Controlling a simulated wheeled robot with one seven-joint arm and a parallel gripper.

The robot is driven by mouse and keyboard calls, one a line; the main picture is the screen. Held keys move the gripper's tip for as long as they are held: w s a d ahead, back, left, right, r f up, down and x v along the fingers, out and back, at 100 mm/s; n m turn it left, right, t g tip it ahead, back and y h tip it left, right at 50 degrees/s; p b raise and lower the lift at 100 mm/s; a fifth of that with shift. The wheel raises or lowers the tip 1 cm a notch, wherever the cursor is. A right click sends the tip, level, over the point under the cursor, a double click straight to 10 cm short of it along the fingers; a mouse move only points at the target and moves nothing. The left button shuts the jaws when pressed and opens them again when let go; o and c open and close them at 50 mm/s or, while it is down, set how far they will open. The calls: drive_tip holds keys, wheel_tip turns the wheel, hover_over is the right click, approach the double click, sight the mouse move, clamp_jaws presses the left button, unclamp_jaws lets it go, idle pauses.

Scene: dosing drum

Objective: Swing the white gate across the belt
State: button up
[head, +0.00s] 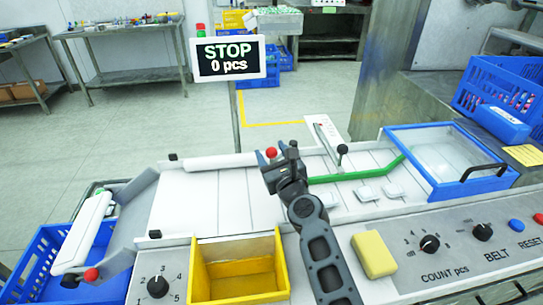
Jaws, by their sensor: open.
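A narrow white bar (325,136), which looks like the white gate, lies at the belt's far edge, pointing back and away from the belt. A black knob (342,149) stands at its near end. The white slatted belt (200,196) runs left to right. My gripper (275,156) is open over the belt's far side, left of the white bar and apart from it. A red ball knob (271,153) shows between or just behind the fingers; I cannot tell if they touch it. A green bar (345,177) lies slantwise over the belt further right.
Several flat white pieces (368,193) lie right of my arm. A blue-framed tray (440,152) is at the right. A yellow bin (238,285), yellow block (374,254) and control panel (450,250) are in front. The STOP sign (228,59) stands behind on a post.

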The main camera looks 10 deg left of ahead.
drive_tip(key=shift+w+a, duration=0.1)
drive_tip(key=shift+w, duration=0.1)
clamp_jaws()
idle(0.5)
